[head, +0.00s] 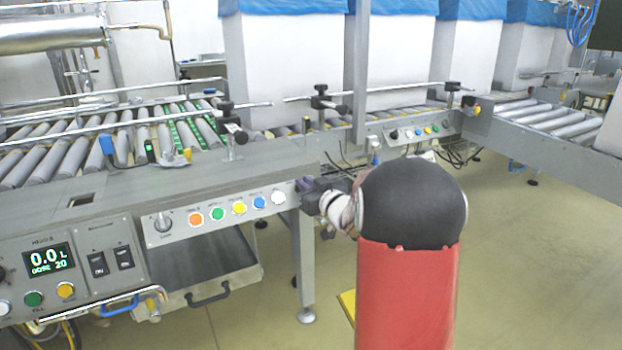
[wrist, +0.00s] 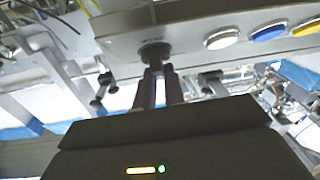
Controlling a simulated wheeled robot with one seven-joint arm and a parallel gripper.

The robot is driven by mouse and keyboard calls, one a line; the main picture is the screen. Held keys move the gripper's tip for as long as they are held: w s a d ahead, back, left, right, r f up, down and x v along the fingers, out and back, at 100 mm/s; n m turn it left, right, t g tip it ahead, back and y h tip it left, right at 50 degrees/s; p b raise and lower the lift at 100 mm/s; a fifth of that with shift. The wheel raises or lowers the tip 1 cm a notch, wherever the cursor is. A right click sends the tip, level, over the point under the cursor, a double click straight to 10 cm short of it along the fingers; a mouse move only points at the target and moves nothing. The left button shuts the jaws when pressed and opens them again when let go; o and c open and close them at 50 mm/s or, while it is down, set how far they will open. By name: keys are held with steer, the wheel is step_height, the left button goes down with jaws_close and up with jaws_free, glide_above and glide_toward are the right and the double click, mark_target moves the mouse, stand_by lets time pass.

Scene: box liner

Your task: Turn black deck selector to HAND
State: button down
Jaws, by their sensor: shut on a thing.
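A dark selector knob (wrist: 155,50) sits on the grey panel face beside a white button in the wrist view. My gripper (wrist: 160,72) is shut on it, with a finger on either side. The wrist picture is upside down, so the knob is at the right end of the near button panel. In the head view my gripper (head: 317,197) reaches left to that panel end and hides the knob. The knob's pointing direction and its lettering cannot be read.
Orange (head: 196,219), green, yellow, blue and white (head: 278,198) buttons line the near panel. Another selector (head: 163,223) is at its left end. A roller conveyor (head: 75,150) lies behind, with white boxes (head: 290,70) beyond. Floor (head: 520,270) is clear at right.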

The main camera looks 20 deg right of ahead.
steer(key=n+g+y+p, duration=0.1)
steer(key=n+y, duration=0.1)
steer(key=n, duration=0.1)
steer(key=n+g+y+p, duration=0.1)
steer(key=n+y+p, duration=0.1)
steer(key=n+y, duration=0.1)
steer(key=shift+w+d+r+n, duration=0.1)
steer(key=shift+d+n, duration=0.05)
steer(key=shift+n, duration=0.15)
steer(key=shift+n+g+y+p, duration=1.2)
steer(key=shift+n+p, duration=0.2)
steer(key=shift+n, duration=0.4)
steer(key=shift+f+n, duration=0.2)
steer(key=shift+n, duration=0.1)
steer(key=c, duration=1.5)
jaws_free()
steer(key=shift+w+f, duration=0.1)
steer(key=shift+a+f, duration=0.15)
steer(key=shift+a, duration=0.05)
steer(key=shift+w+d+f, duration=0.1)
steer(key=shift+w, duration=0.1)
